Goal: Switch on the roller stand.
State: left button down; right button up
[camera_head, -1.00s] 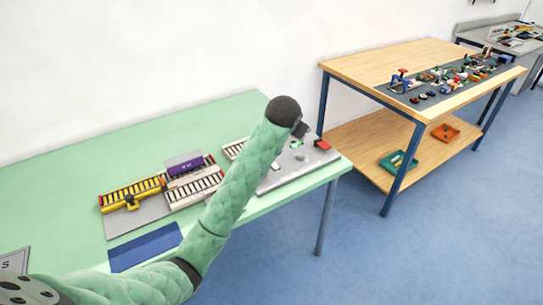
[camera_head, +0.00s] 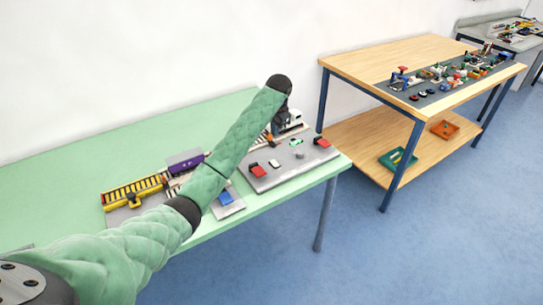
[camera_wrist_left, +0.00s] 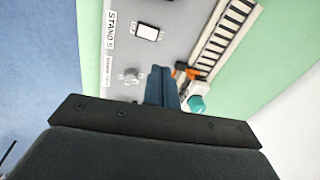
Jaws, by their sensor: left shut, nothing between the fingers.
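The grey control plate (camera_head: 290,175) lies on the green table's right end, with red blocks, a green part and a small white piece on it. My left gripper (camera_head: 283,124) is shut and empty above the plate's back part. Its fingers (camera_wrist_left: 161,76) show between the knob and an orange part. My right gripper is out of view.
A yellow roller track (camera_head: 135,190) and a purple block (camera_head: 185,160) stand left of my arm on the green table (camera_head: 60,165). A wooden two-level table (camera_head: 370,65) with small parts stands to the right. Blue floor lies between them.

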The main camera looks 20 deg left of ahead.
pick_arm(q)
jog(key=shift+s+m, duration=0.4)
jog(key=shift+m, duration=0.2)
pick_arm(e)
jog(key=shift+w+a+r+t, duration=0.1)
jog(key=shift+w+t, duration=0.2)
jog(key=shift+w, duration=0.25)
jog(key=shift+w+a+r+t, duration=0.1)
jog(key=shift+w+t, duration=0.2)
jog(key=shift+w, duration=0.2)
pick_arm(q)
jog(key=p, duration=0.4)
send_over(271, 161)
jog(key=f, duration=0.9)
jog(key=shift+s+d+f, duration=0.15)
jog(key=shift+d+f, duration=0.15)
jog(key=shift+f, duration=0.05)
jog(key=f, duration=0.1)
jog(key=f+p, duration=0.1)
jog(key=f, duration=0.1)
jog(key=shift+a, duration=0.2)
jog(key=shift+w+f+p, duration=0.2)
jog(key=shift+f+p, duration=0.2)
jog(key=shift+f, duration=0.1)
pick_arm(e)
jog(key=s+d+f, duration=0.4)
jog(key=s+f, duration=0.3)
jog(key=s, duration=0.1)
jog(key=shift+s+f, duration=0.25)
